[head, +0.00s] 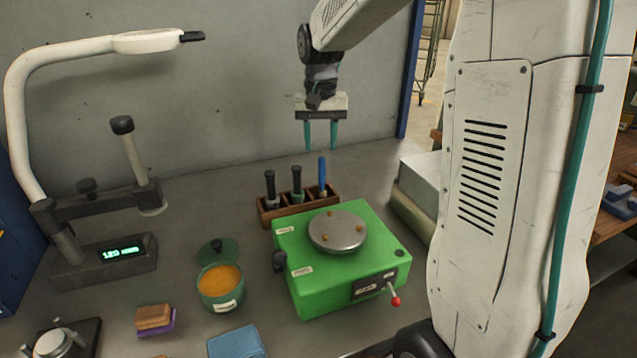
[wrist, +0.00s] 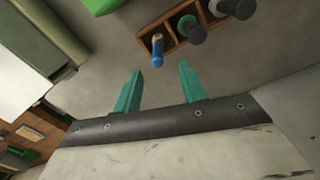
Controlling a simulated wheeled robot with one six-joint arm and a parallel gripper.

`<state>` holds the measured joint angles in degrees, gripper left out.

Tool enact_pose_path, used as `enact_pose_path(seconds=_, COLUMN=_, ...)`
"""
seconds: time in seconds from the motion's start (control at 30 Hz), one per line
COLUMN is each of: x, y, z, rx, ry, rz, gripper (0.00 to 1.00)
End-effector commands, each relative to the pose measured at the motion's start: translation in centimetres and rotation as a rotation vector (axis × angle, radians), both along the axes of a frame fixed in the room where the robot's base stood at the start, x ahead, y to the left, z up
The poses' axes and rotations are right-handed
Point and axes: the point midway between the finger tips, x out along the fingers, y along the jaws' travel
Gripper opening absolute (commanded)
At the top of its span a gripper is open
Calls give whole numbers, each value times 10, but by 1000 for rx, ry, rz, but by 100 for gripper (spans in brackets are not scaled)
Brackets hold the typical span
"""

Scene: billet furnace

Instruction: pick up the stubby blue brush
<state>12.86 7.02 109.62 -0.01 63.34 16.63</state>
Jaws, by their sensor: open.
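The blue brush (head: 322,175) stands upright in the right-hand slot of a wooden rack (head: 274,213), behind the green machine. In the wrist view the brush (wrist: 157,52) shows at the end of the rack (wrist: 172,43), its blue handle toward the camera. My gripper (head: 321,146) is open and empty, with its two teal fingers pointing down above and behind the rack. In the wrist view the gripper (wrist: 158,80) has its fingers apart, and the brush lies just beyond them, not between them.
Two dark-handled tools (head: 270,184) and (head: 297,180) stand beside the brush in the rack. The green machine (head: 345,285) with a round plate is in front. A green pot (head: 221,301) of orange powder stands left. Pale boxes (head: 419,185) lie right. A wall stands behind.

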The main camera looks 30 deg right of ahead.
Motion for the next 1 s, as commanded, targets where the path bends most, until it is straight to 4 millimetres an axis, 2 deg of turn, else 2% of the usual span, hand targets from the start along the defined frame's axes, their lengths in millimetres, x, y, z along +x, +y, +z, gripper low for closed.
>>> enact_pose_path(seconds=0.5, x=-3, y=-3, z=-67, rx=1, ry=3, rz=3, gripper=41)
enact_pose_path(seconds=0.63, x=-3, y=-4, z=-74, rx=0, ry=0, rz=2, gripper=41)
enact_pose_path(seconds=0.83, x=-3, y=-5, z=-75, rx=0, ry=0, rz=0, gripper=41)
enact_pose_path(seconds=0.87, x=-3, y=-5, z=-74, rx=0, ry=0, rz=0, gripper=36)
enact_pose_path(seconds=0.9, x=-3, y=-5, z=-74, rx=0, ry=0, rz=0, gripper=24)
enact_pose_path(seconds=1.0, x=-3, y=-5, z=-74, rx=0, ry=0, rz=0, gripper=0)
